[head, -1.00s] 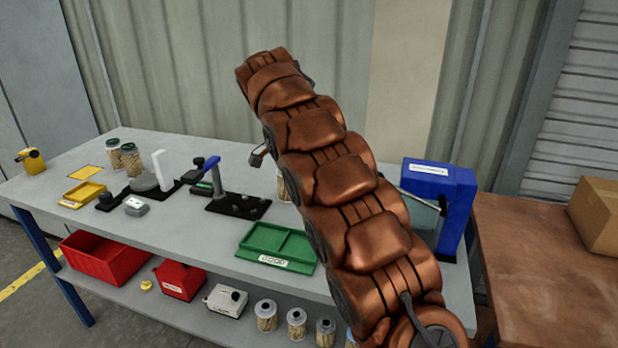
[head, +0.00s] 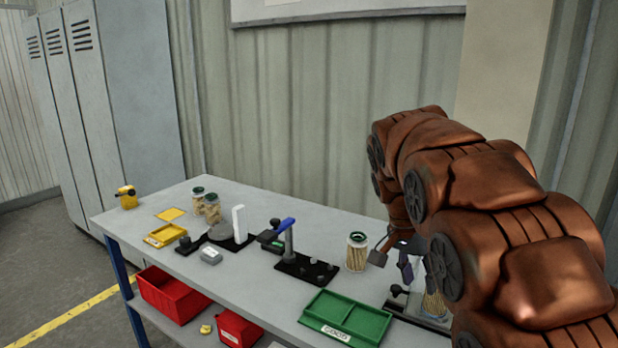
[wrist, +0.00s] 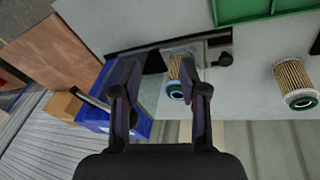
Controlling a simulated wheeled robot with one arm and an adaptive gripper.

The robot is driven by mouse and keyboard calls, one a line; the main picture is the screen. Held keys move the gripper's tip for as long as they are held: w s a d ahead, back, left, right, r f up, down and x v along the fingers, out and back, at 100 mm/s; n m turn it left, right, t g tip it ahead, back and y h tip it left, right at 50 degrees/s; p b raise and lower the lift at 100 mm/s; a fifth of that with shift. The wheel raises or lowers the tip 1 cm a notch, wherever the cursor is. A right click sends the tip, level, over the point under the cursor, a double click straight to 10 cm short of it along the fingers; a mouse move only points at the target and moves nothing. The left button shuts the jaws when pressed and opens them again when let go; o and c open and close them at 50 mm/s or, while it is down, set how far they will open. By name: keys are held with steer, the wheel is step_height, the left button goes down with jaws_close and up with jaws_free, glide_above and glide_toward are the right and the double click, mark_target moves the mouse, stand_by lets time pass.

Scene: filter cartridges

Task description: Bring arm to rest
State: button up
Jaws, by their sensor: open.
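My copper-coloured arm fills the right of the head view and bends down over the bench (head: 250,283). My gripper (head: 394,258) is open, partly hidden by the arm, and above the bench's right part. In the wrist view its two dark fingers (wrist: 158,78) are spread with nothing held between them. One filter cartridge (wrist: 180,72) shows beyond the right-hand finger, on a metal plate; the finger partly covers it. It also shows beside the arm in the head view (head: 434,304). Another cartridge (head: 357,253) stands apart, left of the gripper; the wrist view shows it at right (wrist: 295,83).
A green tray (head: 346,317) lies at the bench front. A black fixture with a blue-handled lever (head: 286,240) stands mid-bench. A blue box (wrist: 92,116) and cardboard box (wrist: 62,105) are near the gripper.

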steer(key=s+a+f+n+y+p, duration=0.1)
steer(key=s+f+n, duration=0.1)
steer(key=s, duration=0.8)
steer(key=s+a+f+n+g+y+p, duration=0.1)
steer(key=s+n, duration=0.3)
steer(key=s, duration=0.7)
steer(key=s+a+f+n+y+p, duration=0.1)
steer(key=s+f+n+p, duration=0.1)
steer(key=s, duration=0.9)
steer(key=shift+f+n+g+p, duration=0.35)
steer(key=shift+n+p, duration=0.3)
steer(key=shift+n, duration=0.35)
